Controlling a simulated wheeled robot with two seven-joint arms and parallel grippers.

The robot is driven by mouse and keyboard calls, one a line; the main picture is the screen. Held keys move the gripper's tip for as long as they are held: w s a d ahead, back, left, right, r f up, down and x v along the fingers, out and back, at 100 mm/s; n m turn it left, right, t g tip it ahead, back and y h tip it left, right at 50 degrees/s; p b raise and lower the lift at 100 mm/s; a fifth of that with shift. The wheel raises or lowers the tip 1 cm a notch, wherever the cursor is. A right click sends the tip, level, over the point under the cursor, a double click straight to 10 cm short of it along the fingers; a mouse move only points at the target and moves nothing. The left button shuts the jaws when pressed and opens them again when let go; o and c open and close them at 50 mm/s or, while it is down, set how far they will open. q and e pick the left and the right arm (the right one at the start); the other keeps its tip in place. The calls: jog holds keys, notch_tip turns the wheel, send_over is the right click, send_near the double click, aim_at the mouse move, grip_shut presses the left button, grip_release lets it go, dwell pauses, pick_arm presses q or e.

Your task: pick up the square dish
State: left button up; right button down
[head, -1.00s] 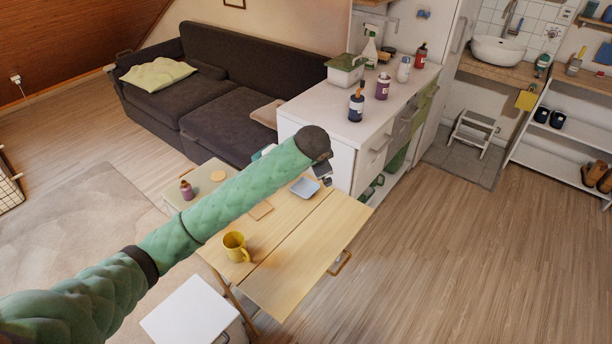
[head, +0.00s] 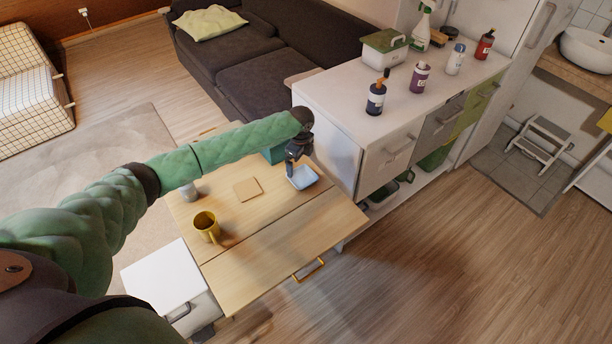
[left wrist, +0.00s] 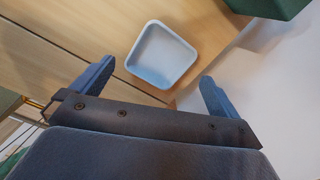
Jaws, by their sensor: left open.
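The square dish (head: 303,177) is pale blue with rounded corners and lies upright on the wooden table (head: 285,237), near its far right edge beside the white cabinet. My left gripper (head: 292,166) is above the dish at its left side, open and empty. In the left wrist view the dish (left wrist: 161,54) lies ahead of the open fingers (left wrist: 152,84), roughly centred between them and apart from both. My right gripper is not in view.
A yellow mug (head: 207,227) and a square tan coaster (head: 247,189) stand on the table. A teal box (head: 273,155) is just behind the dish. The white cabinet (head: 340,130) rises close to the right, with bottles on top. The table's front half is clear.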

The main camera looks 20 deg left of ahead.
aim_at(302, 179)
pick_arm(q)
jog(key=shift+s+d+f+m+p, duration=0.1)
jog(key=shift+d+f+m+p, duration=0.15)
jog(key=shift+f+m, duration=0.65)
jog(key=shift+d+f+m+p, duration=0.1)
jog(key=shift+f+m+p, duration=0.25)
jog(key=shift+m, duration=0.95)
notch_tip(302, 179, down, 4)
jog(key=shift+d+r+p, duration=0.15)
jog(key=shift+p, duration=0.95)
jog(key=shift+f, duration=0.8)
jog(key=c, duration=0.8)
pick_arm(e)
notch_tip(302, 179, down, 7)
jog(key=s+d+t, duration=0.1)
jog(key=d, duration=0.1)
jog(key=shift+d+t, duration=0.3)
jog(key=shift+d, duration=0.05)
